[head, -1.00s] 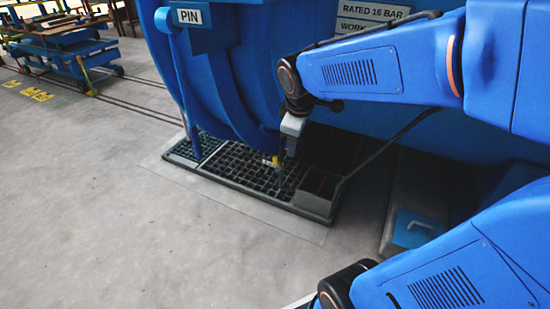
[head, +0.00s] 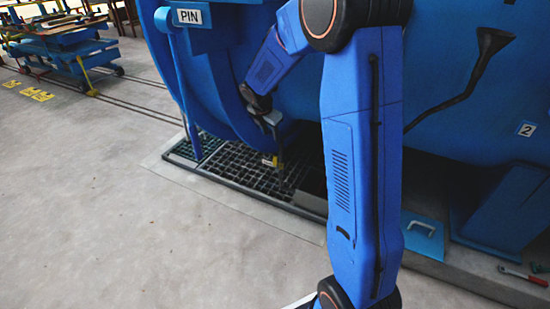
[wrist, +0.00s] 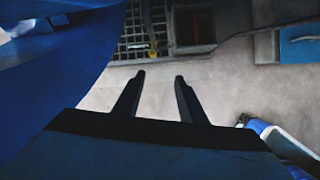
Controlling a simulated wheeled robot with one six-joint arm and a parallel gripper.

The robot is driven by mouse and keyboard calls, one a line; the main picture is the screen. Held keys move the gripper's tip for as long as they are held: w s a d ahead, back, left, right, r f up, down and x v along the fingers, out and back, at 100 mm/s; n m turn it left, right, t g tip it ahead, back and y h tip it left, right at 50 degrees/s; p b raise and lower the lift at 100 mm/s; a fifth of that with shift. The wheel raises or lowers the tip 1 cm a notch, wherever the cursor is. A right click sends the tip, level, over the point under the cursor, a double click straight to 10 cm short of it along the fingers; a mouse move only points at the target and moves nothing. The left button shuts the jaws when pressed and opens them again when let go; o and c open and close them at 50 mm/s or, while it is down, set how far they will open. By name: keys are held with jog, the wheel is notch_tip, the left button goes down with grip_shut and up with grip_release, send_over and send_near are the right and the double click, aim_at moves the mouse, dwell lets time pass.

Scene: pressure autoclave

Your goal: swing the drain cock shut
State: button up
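In the wrist view the yellow piece (wrist: 152,47) lies beyond my fingertips, near the top middle. My gripper (wrist: 160,75) is open, its two dark fingers apart with nothing between them. It appears short of the cock, with bare floor showing around the fingertips. In the head view the end of my arm is above the cock; the fingers are too small and dark there to make out clearly.
The blue vessel (head: 225,75) curves close above the work spot. A grating (head: 240,172) and a dark sump opening (wrist: 194,25) lie beneath. A blue PIN lever (head: 183,95) stands left. A blue plate with a handle (head: 422,236) lies right. Open floor (head: 130,220) is at front left.

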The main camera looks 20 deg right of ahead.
aim_at(275, 156)
jog(key=w+d+f+n, duration=0.1)
jog(key=w+d+f, duration=0.1)
jog(key=f, duration=0.5)
jog(key=w+d+f, duration=0.1)
jog(key=w+f, duration=0.2)
jog(key=f, duration=0.3)
jog(key=w+d+f+n, duration=0.1)
jog(key=w+d+f, duration=0.1)
jog(key=f, duration=0.5)
jog(key=shift+w+d+f+n, duration=0.3)
jog(key=shift+w+f, duration=0.05)
jog(key=shift+w, duration=0.15)
grip_shut()
